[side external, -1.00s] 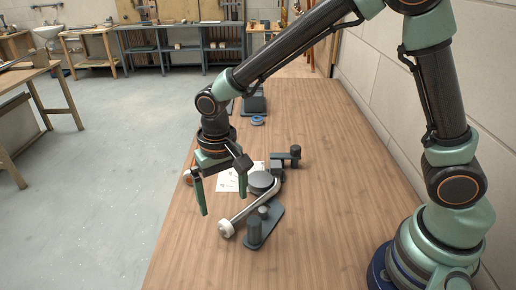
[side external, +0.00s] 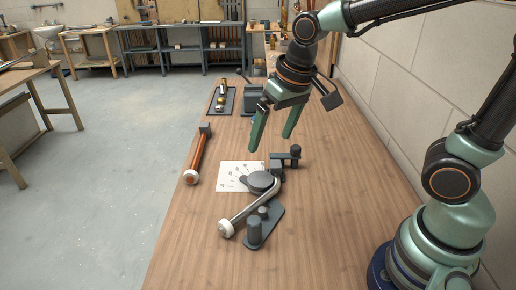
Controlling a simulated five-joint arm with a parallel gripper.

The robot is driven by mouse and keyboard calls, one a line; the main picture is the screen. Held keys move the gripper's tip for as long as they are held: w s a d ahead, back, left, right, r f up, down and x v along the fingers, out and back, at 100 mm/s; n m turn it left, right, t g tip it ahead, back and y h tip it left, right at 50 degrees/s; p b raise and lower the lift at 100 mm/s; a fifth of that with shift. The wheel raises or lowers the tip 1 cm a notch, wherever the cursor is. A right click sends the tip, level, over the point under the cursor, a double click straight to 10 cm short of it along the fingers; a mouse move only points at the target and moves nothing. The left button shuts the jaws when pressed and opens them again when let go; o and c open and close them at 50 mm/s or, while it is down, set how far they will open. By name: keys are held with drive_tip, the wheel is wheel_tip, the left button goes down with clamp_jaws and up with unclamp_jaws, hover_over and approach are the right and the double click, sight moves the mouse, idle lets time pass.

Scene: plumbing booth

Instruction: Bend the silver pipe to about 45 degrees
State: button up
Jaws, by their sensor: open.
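The silver pipe (side external: 240,216) lies in the dark grey bender (side external: 264,228) on the wooden bench. Its near end carries a white cap (side external: 226,228). It runs up to the bender's round former (side external: 260,182) and curves around it; its far end is hard to make out there. A sheet with an angle drawing (side external: 236,175) lies flat behind the former, partly covered by it. My gripper (side external: 270,143) is open and empty, its green fingers pointing down above the bench behind the bender, apart from the pipe.
An orange pipe (side external: 198,155) with a white end lies along the bench's left edge. A dark tray (side external: 221,102) with brass parts and a dark vise-like tool (side external: 253,98) stand farther back. The bench's right side is clear up to the wall.

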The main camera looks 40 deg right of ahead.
drive_tip(key=s+d+r+n+t, duration=0.1)
drive_tip(key=s+d+r+t, duration=0.1)
drive_tip(key=s+d+r, duration=0.3)
drive_tip(key=n+g, duration=0.2)
drive_tip(key=g, duration=0.3)
hover_over(254, 220)
drive_tip(key=shift+h, duration=0.3)
wheel_tip(254, 220, down, 15)
drive_tip(key=shift+d, duration=0.15)
drive_tip(key=shift+f, duration=4.2)
drive_tip(key=c, duration=0.8)
